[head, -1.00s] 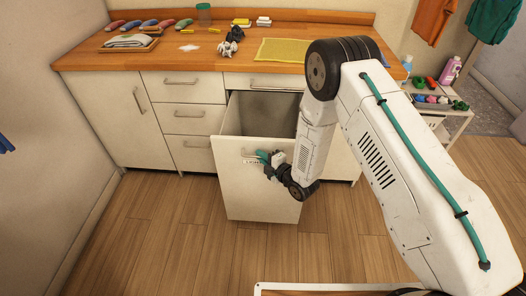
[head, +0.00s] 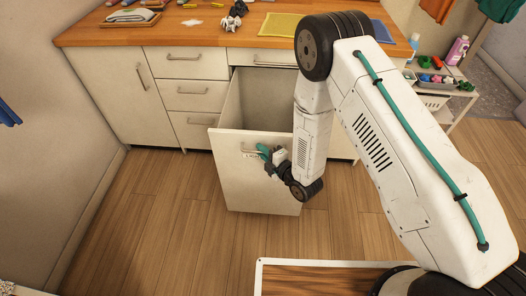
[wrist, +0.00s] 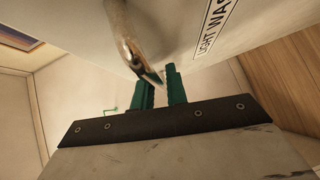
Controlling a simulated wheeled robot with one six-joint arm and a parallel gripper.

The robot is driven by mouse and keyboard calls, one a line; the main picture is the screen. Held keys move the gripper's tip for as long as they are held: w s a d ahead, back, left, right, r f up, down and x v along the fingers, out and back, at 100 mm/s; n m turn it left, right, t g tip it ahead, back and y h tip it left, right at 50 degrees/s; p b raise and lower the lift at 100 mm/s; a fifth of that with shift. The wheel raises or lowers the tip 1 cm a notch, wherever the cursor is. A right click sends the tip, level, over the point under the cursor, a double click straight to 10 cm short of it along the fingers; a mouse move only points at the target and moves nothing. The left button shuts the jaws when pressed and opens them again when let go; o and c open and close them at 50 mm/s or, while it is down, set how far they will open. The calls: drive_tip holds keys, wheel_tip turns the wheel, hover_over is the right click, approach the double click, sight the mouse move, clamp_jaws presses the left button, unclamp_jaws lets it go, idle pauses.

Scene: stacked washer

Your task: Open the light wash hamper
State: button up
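The light wash hamper is a white pull-out bin whose front panel (head: 245,185) stands well out from the cabinet. Its inside (head: 262,100) is visible from above and looks empty. A metal bar handle (wrist: 133,42) runs across the front, above the label "LIGHT WAS…" (wrist: 213,28), which is cut off in the wrist view. My gripper (head: 262,151) is at the handle; its green fingers (wrist: 161,84) sit either side of the bar and appear shut on it. My arm hides the right part of the front and handle.
The wooden counter (head: 185,33) above holds a tray (head: 130,17), a yellow mat (head: 281,26) and small items. Closed drawers (head: 187,95) are left of the hamper. A white cart (head: 445,112) with bottles stands right. The wooden floor (head: 165,210) in front is clear.

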drive_tip(key=shift+o, duration=1.2)
drive_tip(key=v, duration=0.7)
drive_tip(key=shift+s+d, duration=0.3)
